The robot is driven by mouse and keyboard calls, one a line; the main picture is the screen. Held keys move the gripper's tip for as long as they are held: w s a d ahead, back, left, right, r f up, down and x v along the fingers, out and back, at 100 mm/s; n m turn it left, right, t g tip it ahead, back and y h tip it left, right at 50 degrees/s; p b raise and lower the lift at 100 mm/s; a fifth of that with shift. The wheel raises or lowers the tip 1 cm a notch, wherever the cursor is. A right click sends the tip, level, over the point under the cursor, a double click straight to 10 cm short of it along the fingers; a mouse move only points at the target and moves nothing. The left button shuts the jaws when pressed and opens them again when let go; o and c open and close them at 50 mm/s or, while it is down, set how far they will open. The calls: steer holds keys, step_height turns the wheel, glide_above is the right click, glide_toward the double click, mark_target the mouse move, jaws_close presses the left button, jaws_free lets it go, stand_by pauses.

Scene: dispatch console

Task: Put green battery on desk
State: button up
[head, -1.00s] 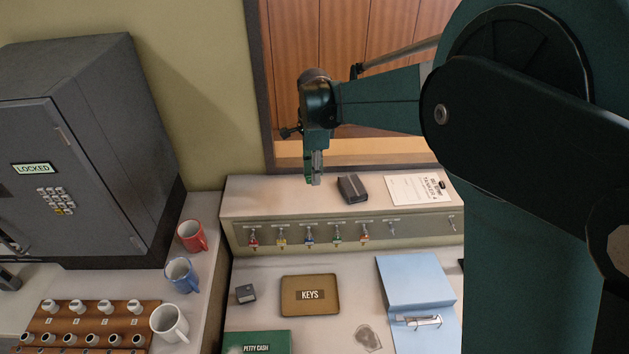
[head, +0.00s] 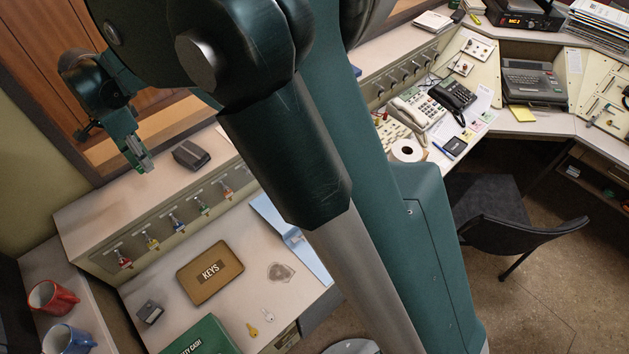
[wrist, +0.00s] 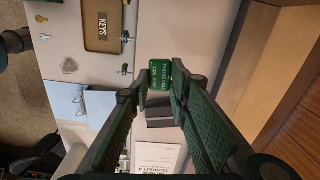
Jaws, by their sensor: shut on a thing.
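My gripper (wrist: 160,82) is shut on a small green battery (wrist: 160,74) with pale lettering, held between the fingertips in the wrist view. In the head view my gripper (head: 143,163) hangs above the left part of the raised ledge (head: 88,219), left of a small black box. The battery cannot be made out clearly there. The desk (head: 238,298) lies lower, in front of the ledge, and holds a brown KEYS tray (head: 211,272).
The black box (head: 192,155) sits on the ledge. Several keys hang on the ledge's front. A green cash box (head: 207,337), a small dark box (head: 150,312), loose keys and a blue folder (head: 290,238) lie on the desk. Mugs (head: 53,297) stand at left. A chair (head: 520,220) stands at right.

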steer(key=shift+r, duration=0.45)
steer(key=r, duration=0.2)
steer(key=d+r, duration=0.1)
steer(key=r, duration=0.1)
steer(key=shift+w, duration=0.35)
steer(key=w+d+b, duration=0.3)
steer(key=w+d, duration=0.4)
steer(key=d, duration=0.6)
steer(key=w+d+b, duration=0.3)
steer(key=w+d, duration=0.4)
steer(key=d, duration=0.6)
steer(key=d+m+b, duration=0.1)
steer(key=d+b, duration=0.6)
steer(key=d, duration=2.7)
step_height(320, 180, down, 30)
steer(key=shift+w+a+r, duration=0.15)
steer(key=shift+w+a, duration=0.05)
steer(key=shift+w, duration=0.05)
